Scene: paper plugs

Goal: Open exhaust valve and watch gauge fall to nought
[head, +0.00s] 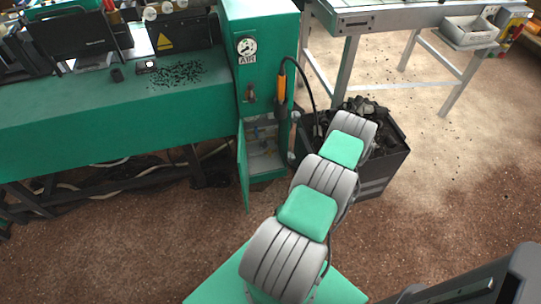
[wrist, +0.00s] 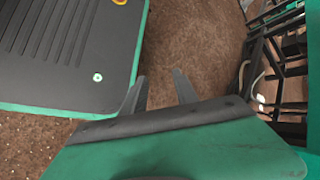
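The air gauge (head: 246,47) is a small round white dial on the front of the green cabinet (head: 268,35), above an "AIR" label. Its needle is too small to read. A small brownish fitting (head: 251,93), possibly the exhaust valve, sits below the gauge; its setting is unclear. My gripper (wrist: 159,92) shows in the wrist view with two grey fingers apart and nothing between them, over brown floor. It cannot be made out in the head view, where my arm reaches toward the dark bin right of the cabinet. Neither gauge nor valve shows in the wrist view.
An orange-handled tool (head: 282,90) with a black hose hangs on the cabinet's right side. The lower compartment's green door (head: 243,168) stands open. A dark bin (head: 385,160) of scrap stands right. A green bench (head: 100,115) extends left; a metal table (head: 385,15) stands behind.

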